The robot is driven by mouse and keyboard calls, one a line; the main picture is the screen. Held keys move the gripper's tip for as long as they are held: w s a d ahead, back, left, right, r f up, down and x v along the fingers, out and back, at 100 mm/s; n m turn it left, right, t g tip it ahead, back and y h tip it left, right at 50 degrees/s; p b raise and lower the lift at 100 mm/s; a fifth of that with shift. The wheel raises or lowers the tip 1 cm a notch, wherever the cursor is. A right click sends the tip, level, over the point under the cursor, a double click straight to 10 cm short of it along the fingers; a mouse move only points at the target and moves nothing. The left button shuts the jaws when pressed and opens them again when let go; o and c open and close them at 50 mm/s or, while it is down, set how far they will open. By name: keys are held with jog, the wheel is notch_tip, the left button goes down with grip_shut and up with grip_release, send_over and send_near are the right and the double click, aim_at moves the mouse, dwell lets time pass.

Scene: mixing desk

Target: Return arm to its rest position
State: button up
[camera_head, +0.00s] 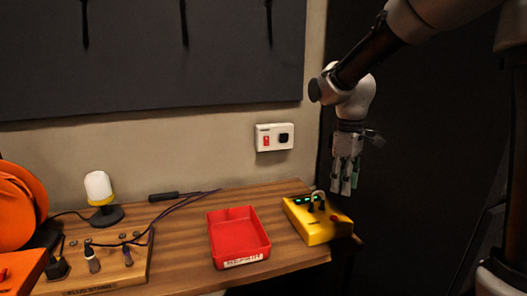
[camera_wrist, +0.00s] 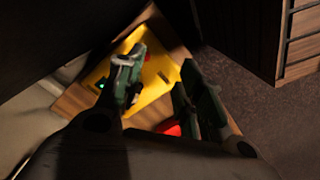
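My gripper (camera_head: 345,188) hangs fingers-down in the air in the head view, above and slightly right of the yellow box's far end. In the wrist view, my gripper (camera_wrist: 160,72) has its two dark green fingers spread with a gap between them. Nothing is held between them. My arm comes in from the upper right in the head view. The yellow box (camera_head: 314,230), with green lights, a red button and a dark plug with a grey loop on top, stands at the desk's right end. It also shows below the fingers in the wrist view (camera_wrist: 154,82).
A red tray (camera_head: 238,237) stands left of the yellow box on the wooden desk (camera_head: 185,262). A plug stand (camera_head: 125,265), lamp (camera_head: 99,190) and orange reel (camera_head: 18,205) are farther left. A white switch box (camera_head: 274,137) is on the wall. Free floor shows beyond the desk (camera_wrist: 245,80).

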jog(key=s+d+r+m+t, duration=0.2)
jog(key=s+d+m, duration=0.3)
jog(key=s, duration=0.5)
jog(key=s+d+r+m+t, duration=0.2)
jog(key=s+d+r+m, duration=0.2)
jog(key=s+d, duration=0.5)
jog(key=shift+s+r+m+t, duration=0.4)
jog(key=shift+s+m, duration=0.3)
jog(key=shift+s, duration=0.35)
